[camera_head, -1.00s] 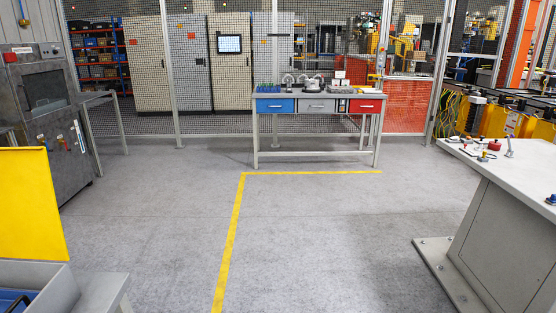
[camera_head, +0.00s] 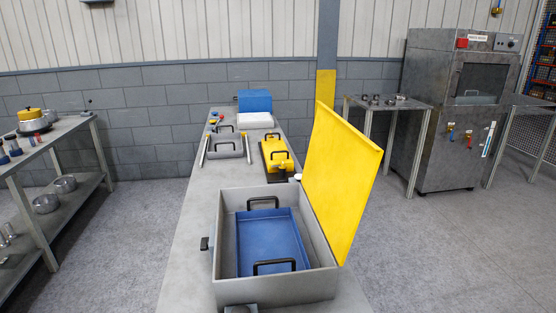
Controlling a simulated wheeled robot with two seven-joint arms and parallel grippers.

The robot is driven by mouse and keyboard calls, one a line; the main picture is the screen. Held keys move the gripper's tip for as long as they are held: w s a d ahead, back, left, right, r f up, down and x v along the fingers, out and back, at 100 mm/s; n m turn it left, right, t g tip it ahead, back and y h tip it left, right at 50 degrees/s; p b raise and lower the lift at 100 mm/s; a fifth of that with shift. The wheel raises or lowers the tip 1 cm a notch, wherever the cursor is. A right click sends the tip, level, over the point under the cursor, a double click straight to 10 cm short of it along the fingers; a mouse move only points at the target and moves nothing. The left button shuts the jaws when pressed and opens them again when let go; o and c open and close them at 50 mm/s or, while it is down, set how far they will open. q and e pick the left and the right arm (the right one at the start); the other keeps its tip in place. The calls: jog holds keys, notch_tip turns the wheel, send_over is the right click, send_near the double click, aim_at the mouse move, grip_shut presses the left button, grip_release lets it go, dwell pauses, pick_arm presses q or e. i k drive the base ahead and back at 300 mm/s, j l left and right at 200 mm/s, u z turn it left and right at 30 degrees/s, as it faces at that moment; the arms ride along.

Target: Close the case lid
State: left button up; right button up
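A grey case (camera_head: 228,222) stands open on a long grey table in the middle of the head view. Its yellow lid (camera_head: 341,175) stands raised along the case's right side, tilted slightly outward. A blue tray (camera_head: 268,239) with two black handles lies inside the case. A dark latch (camera_head: 205,244) shows at the case's left side. Neither of my grippers is in the view.
The long table (camera_head: 186,263) carries a yellow-topped item (camera_head: 278,157), a grey handled tray (camera_head: 229,149) and a blue box (camera_head: 255,101) farther back. A shelf table (camera_head: 68,131) stands left. A small table (camera_head: 395,105) and a grey machine (camera_head: 445,145) stand right. Floor is clear between.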

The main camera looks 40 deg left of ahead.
aim_at(342, 164)
jog(key=i+l+u, duration=0.2)
jog(key=u, duration=0.2)
jog(key=i+l+u, duration=0.15)
jog(key=l+u, duration=0.2)
jog(key=i+l+u, duration=0.1)
jog(key=l+u, duration=1.3)
jog(key=l, duration=0.35)
